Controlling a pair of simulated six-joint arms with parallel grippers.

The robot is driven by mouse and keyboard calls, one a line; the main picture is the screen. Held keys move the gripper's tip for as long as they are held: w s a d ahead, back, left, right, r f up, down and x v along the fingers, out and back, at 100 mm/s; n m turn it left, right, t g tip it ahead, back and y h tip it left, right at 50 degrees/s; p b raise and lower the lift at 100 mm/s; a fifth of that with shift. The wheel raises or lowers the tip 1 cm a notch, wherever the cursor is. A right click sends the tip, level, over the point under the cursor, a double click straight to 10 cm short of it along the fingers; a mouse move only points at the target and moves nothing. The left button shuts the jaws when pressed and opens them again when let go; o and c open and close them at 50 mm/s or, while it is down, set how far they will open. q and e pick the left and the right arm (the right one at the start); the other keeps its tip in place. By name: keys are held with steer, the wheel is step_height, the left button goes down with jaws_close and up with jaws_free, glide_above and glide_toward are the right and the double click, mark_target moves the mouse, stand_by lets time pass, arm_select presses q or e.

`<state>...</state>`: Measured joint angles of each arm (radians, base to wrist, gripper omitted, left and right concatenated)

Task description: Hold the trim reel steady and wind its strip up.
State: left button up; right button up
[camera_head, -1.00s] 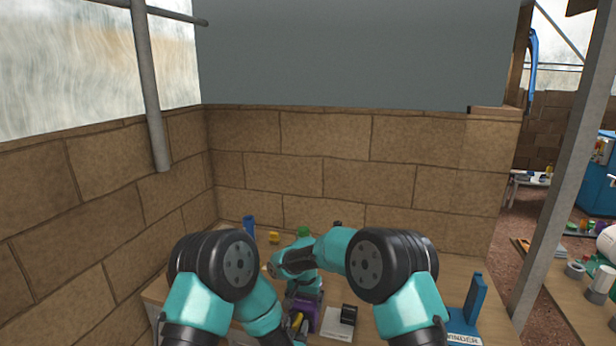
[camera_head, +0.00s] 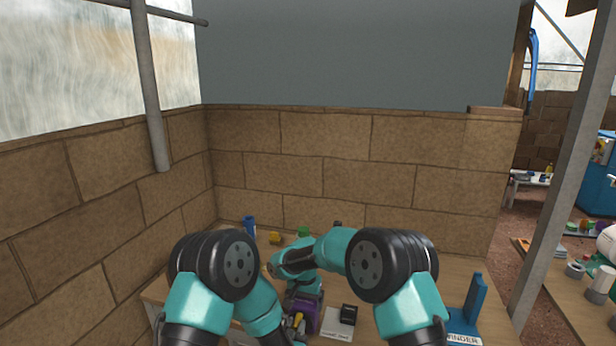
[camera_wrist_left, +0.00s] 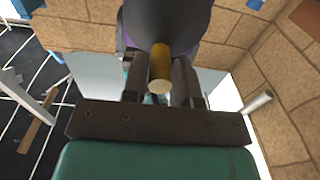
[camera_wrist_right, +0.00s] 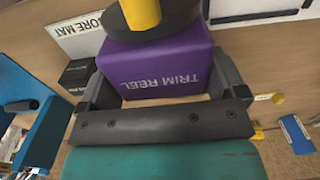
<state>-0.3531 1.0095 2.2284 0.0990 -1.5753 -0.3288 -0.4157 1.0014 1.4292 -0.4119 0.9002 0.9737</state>
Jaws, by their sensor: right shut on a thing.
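The trim reel is a purple block (camera_wrist_right: 155,65) lettered TRIM REEL, with a yellow crank knob (camera_wrist_right: 141,12) and a dark round part above it in the right wrist view. My right gripper (camera_wrist_right: 157,80) is shut on the purple block, one finger on each side. In the left wrist view the yellow knob (camera_wrist_left: 160,65) stands between the fingers of my left gripper (camera_wrist_left: 157,78), which looks open around it. The dark round part (camera_wrist_left: 165,18) is just beyond. In the head view the purple block (camera_head: 311,318) is partly hidden by my arms. I cannot make out the strip.
A white lettered mat (camera_head: 338,326) with a black block (camera_head: 348,314) lies right of the reel. A blue stand (camera_head: 475,300) with a label plate is farther right. Blue (camera_head: 249,228), yellow (camera_head: 274,238) and green (camera_head: 304,232) items stand behind, near the brick wall.

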arm_select(q)
steer(key=shift+d, duration=0.1)
steer(key=shift+s+d+f, duration=0.1)
steer(key=shift+s+d, duration=0.05)
steer(key=shift+d, duration=0.35)
stand_by(0.3)
steer(key=shift+s+d+f, duration=0.1)
steer(key=shift+d+f, duration=0.15)
steer(key=shift+d, duration=0.05)
stand_by(0.4)
steer(key=shift+d+f, duration=0.25)
steer(key=shift+d, duration=0.05)
steer(key=shift+s, duration=0.1)
steer(key=shift+c, duration=0.3)
